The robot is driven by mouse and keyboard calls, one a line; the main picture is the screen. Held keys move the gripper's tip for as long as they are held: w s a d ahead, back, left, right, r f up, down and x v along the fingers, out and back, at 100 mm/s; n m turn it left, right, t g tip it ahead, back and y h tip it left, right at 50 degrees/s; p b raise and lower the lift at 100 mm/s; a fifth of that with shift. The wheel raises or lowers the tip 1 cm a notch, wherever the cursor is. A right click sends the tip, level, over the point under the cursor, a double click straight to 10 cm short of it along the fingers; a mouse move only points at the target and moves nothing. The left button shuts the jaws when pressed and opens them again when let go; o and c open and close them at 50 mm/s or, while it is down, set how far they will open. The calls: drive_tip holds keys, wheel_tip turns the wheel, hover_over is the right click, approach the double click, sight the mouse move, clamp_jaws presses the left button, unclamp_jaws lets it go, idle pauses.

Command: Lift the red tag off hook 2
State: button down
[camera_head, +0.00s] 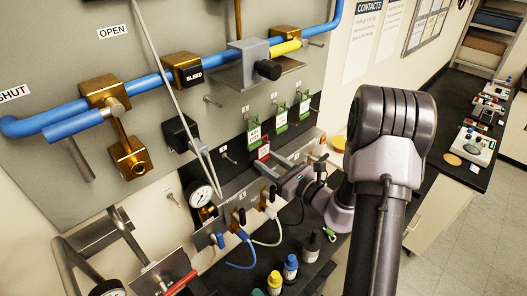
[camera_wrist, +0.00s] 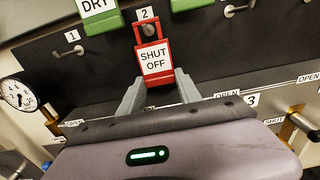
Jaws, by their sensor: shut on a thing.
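The red tag, with a white "SHUT OFF" label (camera_wrist: 154,63), stands upright at hook 2 (camera_wrist: 148,31) in the wrist view. The hook shows within the tag's red loop, under the "2" plate. In the head view the red tag (camera_head: 263,151) is small, low on the dark strip. My gripper (camera_wrist: 159,76) has its two grey fingers on either side of the tag's lower edge and is shut on it. In the head view my gripper (camera_head: 275,162) reaches in from the right. Whether the loop still rests on the hook cannot be told.
Green tags (camera_head: 281,116) hang above and beside the red one, close by; one reads "DRY" (camera_wrist: 97,8). A gauge (camera_head: 202,195) and brass valves (camera_head: 238,217) sit below. Blue pipe (camera_head: 150,85) runs across the panel above. Bottles (camera_head: 290,267) stand on the bench.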

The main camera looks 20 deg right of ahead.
drive_tip(key=shift+r, duration=0.35)
drive_tip(key=shift+s+d+f+b, duration=0.1)
drive_tip(key=shift+s+d+b, duration=0.2)
drive_tip(key=shift+s, duration=0.3)
drive_tip(key=b+v, duration=0.2)
drive_tip(key=v, duration=0.4)
drive_tip(key=shift+s, duration=0.35)
